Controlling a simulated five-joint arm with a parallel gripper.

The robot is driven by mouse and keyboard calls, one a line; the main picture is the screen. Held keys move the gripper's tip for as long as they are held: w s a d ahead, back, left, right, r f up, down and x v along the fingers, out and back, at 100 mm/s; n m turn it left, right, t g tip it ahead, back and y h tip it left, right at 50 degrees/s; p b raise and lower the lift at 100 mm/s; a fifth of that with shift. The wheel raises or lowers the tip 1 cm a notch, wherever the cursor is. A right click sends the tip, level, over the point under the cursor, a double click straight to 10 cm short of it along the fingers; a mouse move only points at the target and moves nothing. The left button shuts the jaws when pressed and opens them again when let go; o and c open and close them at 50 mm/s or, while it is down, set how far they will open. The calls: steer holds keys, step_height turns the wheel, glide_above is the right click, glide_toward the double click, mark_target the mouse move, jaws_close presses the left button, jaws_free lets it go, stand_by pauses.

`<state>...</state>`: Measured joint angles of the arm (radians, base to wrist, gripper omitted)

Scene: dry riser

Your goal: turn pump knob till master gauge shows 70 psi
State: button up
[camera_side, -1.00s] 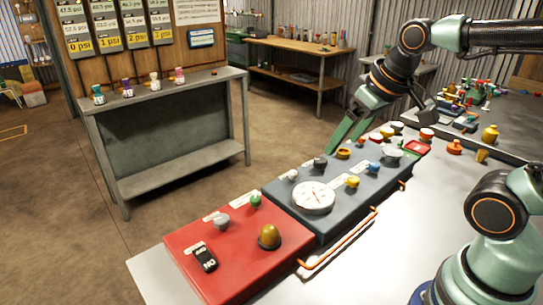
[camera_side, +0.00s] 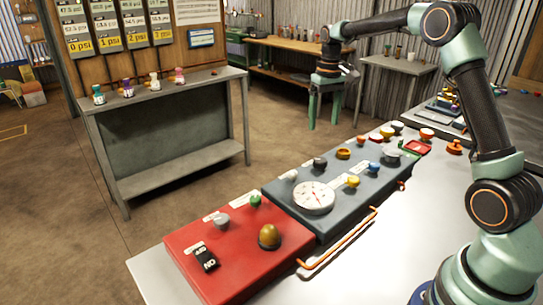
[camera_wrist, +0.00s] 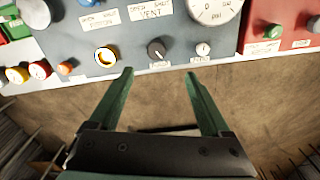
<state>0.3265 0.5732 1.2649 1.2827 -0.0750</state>
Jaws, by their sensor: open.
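The large white dial (camera_side: 313,197), which looks like the master gauge, sits on the grey panel (camera_side: 330,222). Its needle reading is too small to tell. Its lower edge also shows at the top of the wrist view (camera_wrist: 215,8). I cannot tell which knob is the pump knob. My gripper (camera_side: 324,125) is open and empty, pointing down beyond the panel's far edge, touching nothing. It also shows in the wrist view (camera_wrist: 159,76).
A red panel (camera_side: 235,270) with a black switch (camera_side: 205,259) and a brass dome (camera_side: 269,236) adjoins the grey one. Blue (camera_side: 375,167) and yellow (camera_side: 352,181) knobs stand near the dial. A grey bench (camera_side: 170,140) with small bottles stands left. Floor between is clear.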

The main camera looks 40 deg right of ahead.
mark_target(321, 160)
steer(key=f, duration=0.9)
steer(key=d+f, duration=0.1)
steer(key=f, duration=0.3)
steer(key=shift+w+f, duration=0.15)
steer(key=shift+w, duration=0.05)
jaws_close()
steer(key=shift+m, duration=0.3)
